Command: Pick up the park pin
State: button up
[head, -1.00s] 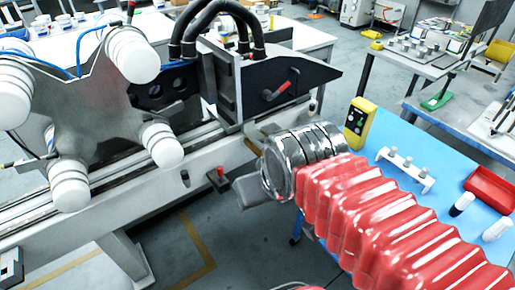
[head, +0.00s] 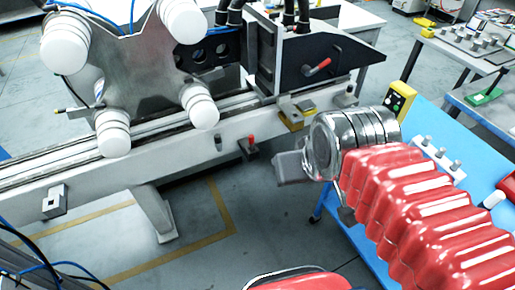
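A small upright pin with a red top (head: 251,141) stands in a dark block on the front of the long grey rail beam; I take it as the park pin, though no label reads. A plain dark pin (head: 218,143) stands just left of it. My gripper (head: 292,167) is right of and nearer than the red-topped pin, apart from it. One grey finger points left and another grey part shows lower down, below the silver wrist. Nothing shows held. The wrist hides part of the gripper, so its opening is unclear.
A metal plate with white rollers (head: 140,60) stands at the left above the beam (head: 90,175). A yellow block (head: 296,118) and a black wedge-shaped housing with a red lever (head: 318,67) are near my gripper. A blue table (head: 420,112) is at right. Floor below is open.

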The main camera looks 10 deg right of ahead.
aim_at(250, 137)
jog(key=k, duration=1.2)
jog(key=u, duration=0.45)
jog(key=i, duration=1.05)
jog(key=u, duration=0.4)
jog(key=i, duration=1.2)
jog(key=z, duration=0.45)
